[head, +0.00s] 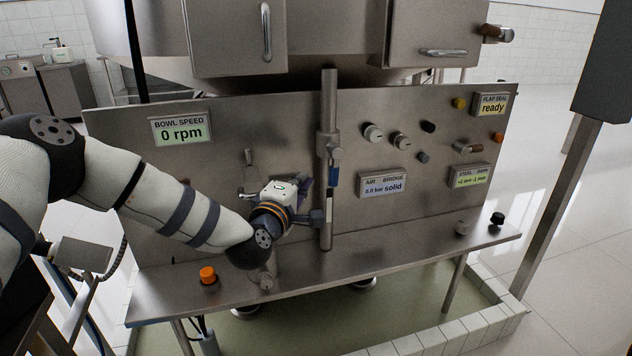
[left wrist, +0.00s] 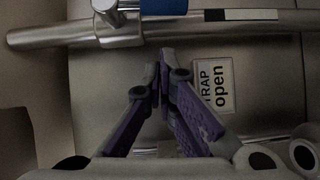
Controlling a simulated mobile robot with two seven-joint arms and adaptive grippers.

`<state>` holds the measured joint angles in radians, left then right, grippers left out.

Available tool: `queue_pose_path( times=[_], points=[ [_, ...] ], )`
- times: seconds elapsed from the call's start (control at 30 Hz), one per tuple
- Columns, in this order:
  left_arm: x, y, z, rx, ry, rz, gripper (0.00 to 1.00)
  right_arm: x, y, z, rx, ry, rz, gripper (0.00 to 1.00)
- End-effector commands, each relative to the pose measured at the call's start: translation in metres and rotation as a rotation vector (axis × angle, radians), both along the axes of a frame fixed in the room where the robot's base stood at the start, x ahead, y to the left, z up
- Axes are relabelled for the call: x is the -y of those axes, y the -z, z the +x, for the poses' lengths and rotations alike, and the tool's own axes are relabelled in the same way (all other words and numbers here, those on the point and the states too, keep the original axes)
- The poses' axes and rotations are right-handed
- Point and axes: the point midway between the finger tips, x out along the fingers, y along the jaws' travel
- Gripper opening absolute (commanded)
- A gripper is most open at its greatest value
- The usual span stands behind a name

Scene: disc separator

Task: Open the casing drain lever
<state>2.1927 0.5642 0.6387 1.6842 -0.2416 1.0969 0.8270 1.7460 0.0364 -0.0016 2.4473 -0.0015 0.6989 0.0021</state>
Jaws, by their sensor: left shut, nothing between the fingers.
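A lever with a blue grip (head: 334,177) sits on a vertical metal pipe (head: 327,110) at the middle of the steel panel. No label names it as the casing drain lever. In the left wrist view the pipe (left wrist: 60,36) runs across the top, with a blue part (left wrist: 163,5) at the upper edge. My left gripper (head: 306,186) is just left of the pipe in the head view. Its purple fingers (left wrist: 166,58) are shut and empty, with their tips apart from the blue part. My right gripper is not in view.
A sign reading "TRAP open" (left wrist: 218,86) is beside the fingers. The panel (head: 240,115) carries several knobs and readouts, including "0 rpm" (head: 180,132). An orange button (head: 208,275) and a black knob (head: 497,218) stand on the shelf (head: 400,250). Floor at the right is clear.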

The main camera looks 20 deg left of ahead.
Motion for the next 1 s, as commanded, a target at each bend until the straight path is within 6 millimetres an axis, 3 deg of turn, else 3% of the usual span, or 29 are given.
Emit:
queue_pose_path(
  times=[0.2, 0.63, 0.8, 1.0],
  points=[
    [0.023, 0.003, 0.019, -0.002, 0.005, 0.001, 0.00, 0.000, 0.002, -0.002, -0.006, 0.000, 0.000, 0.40],
    [0.026, 0.003, 0.023, 0.000, 0.003, -0.003, 0.00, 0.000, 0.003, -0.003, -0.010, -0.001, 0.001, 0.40],
    [0.034, 0.016, 0.029, 0.032, 0.003, -0.066, 0.00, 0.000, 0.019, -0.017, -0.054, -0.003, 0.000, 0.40],
    [0.038, 0.007, 0.030, 0.051, 0.008, -0.081, 0.00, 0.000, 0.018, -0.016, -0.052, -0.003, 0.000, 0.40]
  ],
)
